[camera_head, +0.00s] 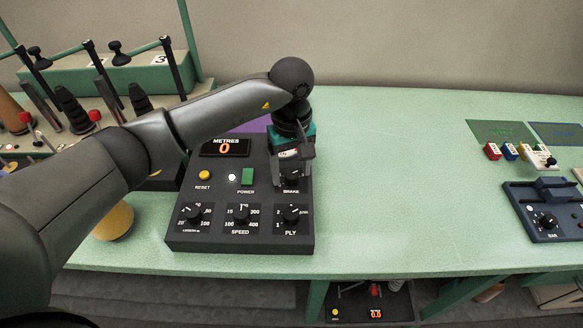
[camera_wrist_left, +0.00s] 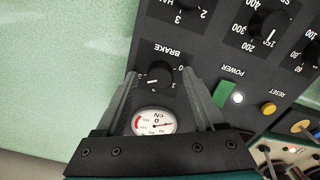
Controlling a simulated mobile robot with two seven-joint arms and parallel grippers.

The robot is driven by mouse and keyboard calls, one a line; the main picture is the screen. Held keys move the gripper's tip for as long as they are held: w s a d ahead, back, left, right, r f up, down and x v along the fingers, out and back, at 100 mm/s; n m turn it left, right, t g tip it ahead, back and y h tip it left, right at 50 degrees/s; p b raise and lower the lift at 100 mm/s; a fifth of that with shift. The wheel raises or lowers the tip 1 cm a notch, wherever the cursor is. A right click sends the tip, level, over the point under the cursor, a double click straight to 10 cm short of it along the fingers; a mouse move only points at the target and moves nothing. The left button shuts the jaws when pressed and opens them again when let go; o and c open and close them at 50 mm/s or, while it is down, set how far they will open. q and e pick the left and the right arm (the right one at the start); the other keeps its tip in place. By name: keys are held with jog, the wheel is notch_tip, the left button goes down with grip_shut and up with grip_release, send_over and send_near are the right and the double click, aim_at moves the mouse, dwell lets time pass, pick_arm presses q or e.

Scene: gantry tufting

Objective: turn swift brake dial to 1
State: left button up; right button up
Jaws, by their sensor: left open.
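The black brake dial (camera_wrist_left: 158,76) is on the sloped dark control panel (camera_head: 240,221), above the ply dial. In the left wrist view the panel appears upside down, and the dial's white mark points left, towards one finger. The number it points at cannot be read. My left gripper (camera_head: 292,181) is over the panel's right side, fingers pointing down. In the left wrist view its two open fingers (camera_wrist_left: 159,82) straddle the dial, with gaps visible; contact cannot be told. My right gripper is not in view.
A white gauge (camera_wrist_left: 154,122) sits beside the brake dial between the fingers. The ply dial (camera_head: 291,215), speed dial (camera_head: 240,214), green power switch (camera_head: 247,176) and yellow reset button (camera_head: 204,175) are close by. A blue bar box (camera_head: 545,207) stands right; green tabletop (camera_head: 410,180) between is clear.

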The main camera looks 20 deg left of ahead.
pick_arm(q)
grip_shut()
dwell(0.6)
